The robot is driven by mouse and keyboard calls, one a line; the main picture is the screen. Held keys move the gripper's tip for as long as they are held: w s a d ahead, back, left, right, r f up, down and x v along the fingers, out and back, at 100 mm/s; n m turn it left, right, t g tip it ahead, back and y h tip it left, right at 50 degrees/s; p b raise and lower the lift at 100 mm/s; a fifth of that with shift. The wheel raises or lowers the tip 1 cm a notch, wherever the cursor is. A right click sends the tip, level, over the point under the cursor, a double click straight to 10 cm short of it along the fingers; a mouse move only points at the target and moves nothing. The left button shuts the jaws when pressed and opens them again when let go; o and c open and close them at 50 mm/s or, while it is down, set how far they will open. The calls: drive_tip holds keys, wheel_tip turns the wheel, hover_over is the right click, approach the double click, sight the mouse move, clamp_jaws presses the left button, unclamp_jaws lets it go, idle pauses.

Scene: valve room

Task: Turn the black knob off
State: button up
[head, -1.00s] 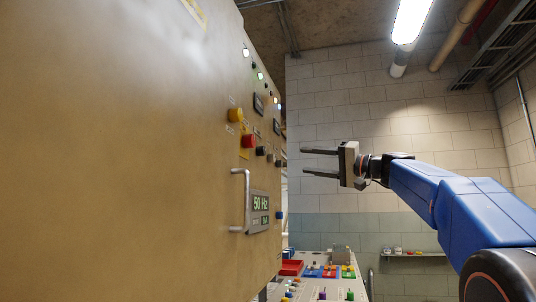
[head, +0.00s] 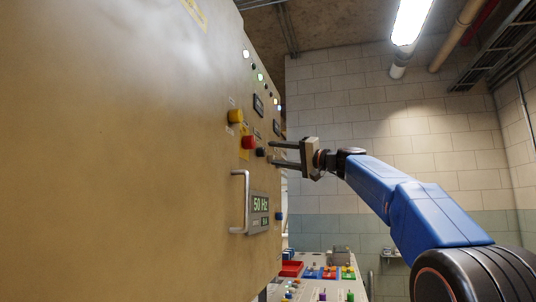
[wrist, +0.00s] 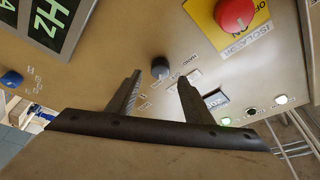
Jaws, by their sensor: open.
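The black knob (wrist: 160,68) is on the tan panel face in the wrist view, with small white labels around it. It lies just beyond and between my fingertips, and a gap to the fingers seems to remain. In the head view a small black knob (head: 261,152) shows beside the red knob, just left of my fingertips. My gripper (head: 272,152) is open and empty, its two fingers pointing left at the panel. It also shows open in the wrist view (wrist: 159,79). The knob's exact pointer position is too small to read.
A red isolator knob (wrist: 236,13) on a yellow plate is close by. A yellow knob (head: 235,116), a metal handle (head: 240,200) and a 50 Hz display (head: 260,204) are on the same panel. A desk console (head: 315,287) stands below.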

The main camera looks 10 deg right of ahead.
sight(261, 152)
drive_tip(key=shift+x, duration=2.25)
drive_tip(key=c, duration=1.1)
